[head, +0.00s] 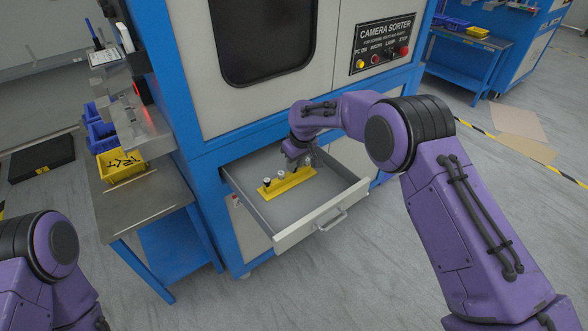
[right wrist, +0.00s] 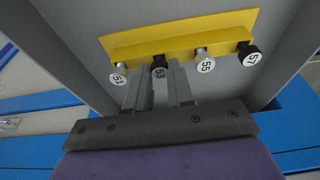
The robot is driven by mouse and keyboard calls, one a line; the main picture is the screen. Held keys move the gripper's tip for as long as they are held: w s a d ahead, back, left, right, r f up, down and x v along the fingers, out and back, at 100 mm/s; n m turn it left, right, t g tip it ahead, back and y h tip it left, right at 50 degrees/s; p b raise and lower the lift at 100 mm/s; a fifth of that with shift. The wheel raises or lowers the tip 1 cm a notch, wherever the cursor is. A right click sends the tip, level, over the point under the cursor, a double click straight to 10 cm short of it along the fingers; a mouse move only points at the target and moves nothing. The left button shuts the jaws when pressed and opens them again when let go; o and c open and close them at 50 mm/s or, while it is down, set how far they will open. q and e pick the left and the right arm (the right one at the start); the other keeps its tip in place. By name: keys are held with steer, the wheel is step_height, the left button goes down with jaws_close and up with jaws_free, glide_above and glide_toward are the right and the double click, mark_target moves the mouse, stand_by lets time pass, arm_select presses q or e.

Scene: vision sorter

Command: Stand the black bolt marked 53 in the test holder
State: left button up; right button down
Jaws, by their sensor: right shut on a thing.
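The black bolt marked 53 (right wrist: 159,70) is in the right wrist view, with its white numbered end facing the camera. My right gripper (right wrist: 160,76) is shut on it, one finger on each side. It is in line with the other bolts at the yellow holder (right wrist: 185,35); I cannot tell whether it is seated or lifted. In the head view my right gripper (head: 294,164) is low over the yellow holder (head: 290,183) in the open drawer, and hides this bolt. My left gripper is not in view; only part of the left arm shows at the lower left.
Silver bolts 51 (right wrist: 118,77) and 55 (right wrist: 205,61) stand close beside my fingers, and black bolt 57 (right wrist: 249,54) farther right. The drawer's front wall (head: 322,216) and sides surround the holder. A yellow bin (head: 122,166) of dark pieces stands on the left bench.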

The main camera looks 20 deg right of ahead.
steer(key=shift+w+a+p+v, duration=0.1)
steer(key=shift+w+p+v, duration=0.1)
steer(key=shift+p+v, duration=0.7)
steer(key=shift+w+a+p+v, duration=0.1)
steer(key=shift+w+p+v, duration=0.1)
steer(key=shift+p+v, duration=0.65)
steer(key=shift+w+a+p+v, duration=0.1)
steer(key=shift+w+p+v, duration=0.1)
steer(key=shift+p+v, duration=0.7)
steer(key=shift+r, duration=0.25)
